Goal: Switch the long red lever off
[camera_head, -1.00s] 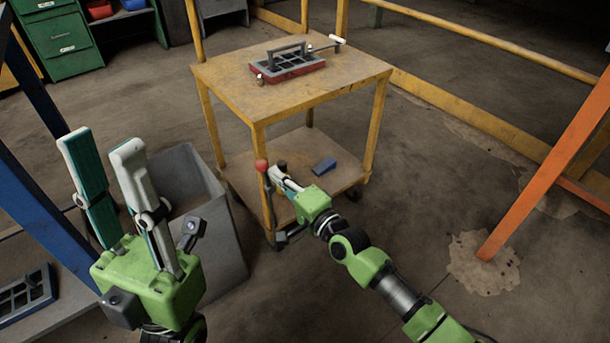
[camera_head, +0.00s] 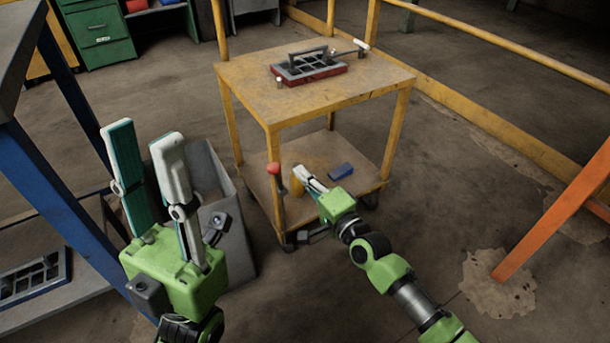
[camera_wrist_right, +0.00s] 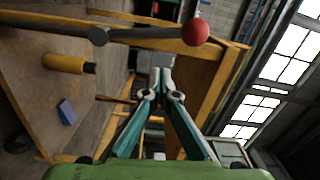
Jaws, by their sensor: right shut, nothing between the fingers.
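The long lever with a red ball knob (camera_head: 273,168) stands nearly upright by the near leg of the yellow cart. In the right wrist view its grey rod lies sideways across the top, with the red knob (camera_wrist_right: 195,31) at its right end. My right gripper (camera_head: 302,172) is shut and empty, just right of the knob in the head view and apparently apart from it. Its fingertips (camera_wrist_right: 161,78) meet below the rod in the wrist view. My left gripper (camera_head: 142,134) is open and empty at the left, its fingers pointing up.
The yellow cart (camera_head: 250,92) carries a red-and-grey brick mould (camera_head: 310,72) on top. Its lower shelf holds a blue block (camera_head: 341,171) and a yellow cylinder (camera_wrist_right: 62,63). A grey bin (camera_head: 235,225) stands behind my left gripper. An orange post (camera_head: 560,205) is at right.

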